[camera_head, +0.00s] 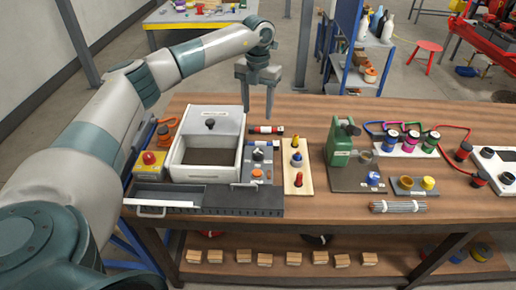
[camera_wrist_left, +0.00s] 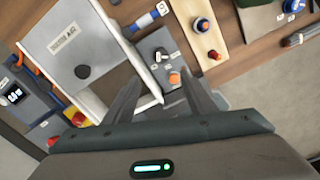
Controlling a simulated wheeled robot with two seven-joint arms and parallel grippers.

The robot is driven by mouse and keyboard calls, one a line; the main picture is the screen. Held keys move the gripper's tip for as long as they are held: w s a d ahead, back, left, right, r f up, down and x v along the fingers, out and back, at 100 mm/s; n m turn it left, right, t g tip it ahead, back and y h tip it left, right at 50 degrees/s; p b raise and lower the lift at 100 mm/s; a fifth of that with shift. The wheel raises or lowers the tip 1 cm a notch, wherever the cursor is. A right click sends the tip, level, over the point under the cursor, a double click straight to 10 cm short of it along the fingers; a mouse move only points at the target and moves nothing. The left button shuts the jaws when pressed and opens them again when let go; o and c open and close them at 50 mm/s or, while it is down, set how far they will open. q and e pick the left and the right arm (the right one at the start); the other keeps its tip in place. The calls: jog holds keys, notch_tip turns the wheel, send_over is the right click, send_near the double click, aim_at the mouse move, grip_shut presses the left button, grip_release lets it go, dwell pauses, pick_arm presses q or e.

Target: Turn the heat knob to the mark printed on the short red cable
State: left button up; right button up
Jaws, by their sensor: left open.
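A small grey panel beside the white box carries a dark knob (camera_head: 258,155) and an orange knob (camera_head: 257,173). Both also show in the wrist view, the dark one (camera_wrist_left: 162,54) and the orange one (camera_wrist_left: 175,77). I cannot read which is the heat knob. My left gripper (camera_head: 258,109) is open and empty, fingers downward, above the bench and behind the panel. In the wrist view its fingers (camera_wrist_left: 160,84) spread below the knobs. My right gripper is not in view.
The white lidded box (camera_head: 208,150) and a red button on a yellow box (camera_head: 150,160) stand left of the panel. A board with coloured pegs (camera_head: 297,175) and a green device (camera_head: 341,142) stand to the right.

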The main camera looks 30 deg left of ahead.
pick_arm(q)
jog(key=shift+f, duration=0.15)
jog(key=p, duration=0.6)
send_near(258, 151)
notch_tip(258, 151, down, 8)
jog(key=shift+s+f, duration=0.1)
jog(key=shift+f, duration=0.05)
jog(key=c, duration=1)
